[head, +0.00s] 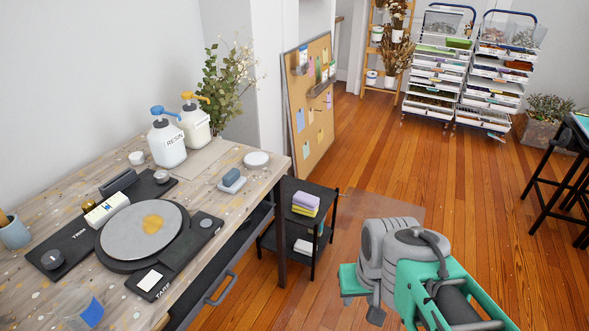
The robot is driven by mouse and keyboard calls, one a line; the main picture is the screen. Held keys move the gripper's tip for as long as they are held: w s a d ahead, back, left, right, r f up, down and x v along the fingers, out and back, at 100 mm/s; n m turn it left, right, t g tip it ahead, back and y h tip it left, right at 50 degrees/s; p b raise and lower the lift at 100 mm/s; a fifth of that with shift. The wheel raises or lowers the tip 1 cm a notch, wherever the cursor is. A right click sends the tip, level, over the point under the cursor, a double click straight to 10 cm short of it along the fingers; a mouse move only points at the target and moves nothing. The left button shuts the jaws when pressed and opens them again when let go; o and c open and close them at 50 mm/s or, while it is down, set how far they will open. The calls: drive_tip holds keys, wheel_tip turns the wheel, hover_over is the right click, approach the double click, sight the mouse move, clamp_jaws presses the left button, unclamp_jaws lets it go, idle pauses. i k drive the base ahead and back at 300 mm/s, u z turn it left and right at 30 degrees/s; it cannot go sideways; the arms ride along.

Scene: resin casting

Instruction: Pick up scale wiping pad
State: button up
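A blue-grey pad (231,177) lies on a small pale dish (237,187) near the right end of the workbench. A darker grey block (118,182) lies behind the scale; I cannot tell for sure which of the two is the scale wiping pad. The black scale (206,232) has a round grey plate (122,234) with a yellow-orange resin spill (152,222) on it. My grey and green arm is at the lower right, over the floor and apart from the bench. I cannot make out my gripper's fingers.
A black shelf cart (318,190) with folded cloths (305,203) stands beside the bench. The wooden floor (400,170) beyond is open.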

sight(232, 182)
drive_tip(key=z, duration=0.65)
drive_tip(key=i, duration=1.4)
drive_tip(key=u, duration=2.85)
